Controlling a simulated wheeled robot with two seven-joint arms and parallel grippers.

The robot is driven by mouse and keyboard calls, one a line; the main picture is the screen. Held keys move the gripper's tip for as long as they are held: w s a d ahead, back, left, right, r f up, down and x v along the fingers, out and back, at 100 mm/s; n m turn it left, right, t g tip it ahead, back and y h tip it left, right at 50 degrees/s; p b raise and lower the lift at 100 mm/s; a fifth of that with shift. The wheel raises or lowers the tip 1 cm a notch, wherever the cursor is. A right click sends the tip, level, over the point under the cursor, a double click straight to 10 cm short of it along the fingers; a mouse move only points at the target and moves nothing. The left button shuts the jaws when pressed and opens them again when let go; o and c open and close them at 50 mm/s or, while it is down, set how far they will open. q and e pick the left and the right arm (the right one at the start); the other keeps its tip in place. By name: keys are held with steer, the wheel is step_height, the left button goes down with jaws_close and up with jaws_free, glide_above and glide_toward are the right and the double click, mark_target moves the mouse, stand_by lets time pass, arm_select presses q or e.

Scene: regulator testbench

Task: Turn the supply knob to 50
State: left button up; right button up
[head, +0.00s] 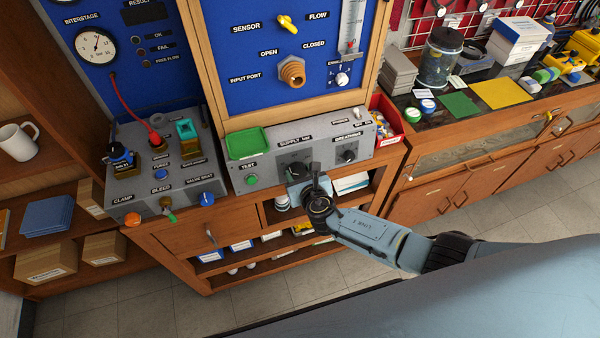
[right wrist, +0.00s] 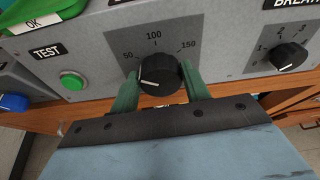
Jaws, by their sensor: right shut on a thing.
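The supply knob (right wrist: 160,75) is a black dial on the front of the grey panel (head: 262,180), under the "SUPPLY" label. In the right wrist view its scale shows 50, 100 and 150, and its white mark points left, a little below the 50 label. My right gripper (right wrist: 159,84) is shut on the knob, with one green finger on each side of it. In the head view the gripper (head: 303,178) partly hides the knob. My left gripper is not in view.
A green TEST button (right wrist: 72,80) sits left of the knob, and a breathing knob (right wrist: 289,57) sits to the right. A green tray (head: 247,143) lies on top of the panel. A red bin (head: 389,122) stands at its right end. Open shelves lie below.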

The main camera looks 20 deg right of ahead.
steer(key=o, duration=1)
steer(key=shift+s, duration=0.1)
steer(key=shift+s+r, duration=0.1)
steer(key=shift+s, duration=0.3)
steer(key=v, duration=1.2)
steer(key=shift+s+r, duration=0.1)
steer(key=shift+s, duration=0.1)
